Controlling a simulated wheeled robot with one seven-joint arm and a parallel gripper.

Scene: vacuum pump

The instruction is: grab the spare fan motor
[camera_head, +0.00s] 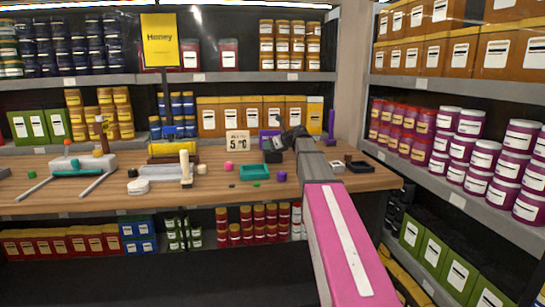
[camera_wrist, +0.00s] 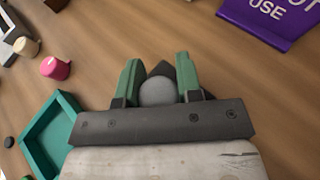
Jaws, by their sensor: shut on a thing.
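My gripper (camera_wrist: 158,66) shows in the wrist view with its two green fingers on either side of a grey, rounded thing with a dark part behind it, which appears to be the spare fan motor (camera_wrist: 158,92). The fingers are shut on it. Its lower part is hidden by the dark gripper body. In the head view my gripper (camera_head: 289,138) is over the right part of the wooden table (camera_head: 215,187), and the motor cannot be made out clearly there. I cannot tell whether the motor touches the table.
A teal tray (camera_head: 254,173) lies left of my gripper; it also shows in the wrist view (camera_wrist: 48,135). A pink piece (camera_wrist: 55,68) and a purple sign (camera_wrist: 268,18) are nearby. A white device with rods (camera_head: 80,163) stands at left. Stocked shelves rise behind and right.

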